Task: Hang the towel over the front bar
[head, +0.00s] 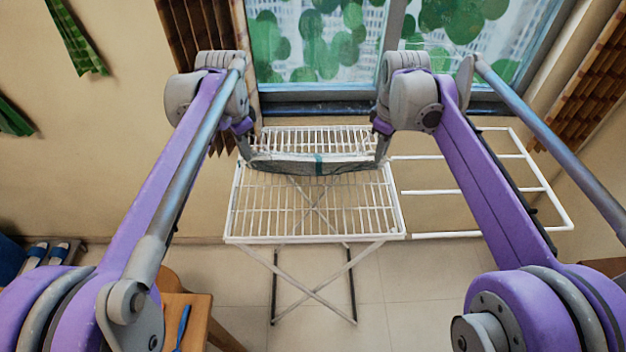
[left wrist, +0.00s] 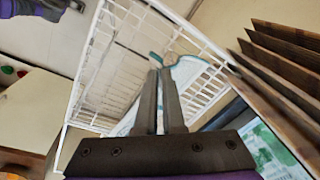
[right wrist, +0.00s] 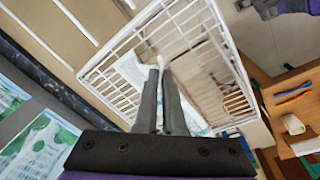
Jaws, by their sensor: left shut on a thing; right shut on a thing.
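A greyish towel (head: 285,164) with a teal stripe is stretched between my two grippers, sagging slightly above the white drying rack (head: 232,205). My left gripper (head: 246,156) is shut on the towel's left end. My right gripper (head: 381,154) is shut on its right end. The rack's front bar (head: 315,240) is nearer to me than the towel, and bare. In the left wrist view the towel (left wrist: 188,72) looks pale, beside the shut fingers. In the right wrist view the white towel (right wrist: 133,72) is next to the shut fingers, partly hidden by them.
White side bars (head: 480,191) extend to the right of the rack. A window (head: 320,45) and bamboo blinds (head: 205,40) are behind. A wooden table (head: 195,315) with a blue tool (head: 182,325) stands at lower left. The tiled floor before the rack is clear.

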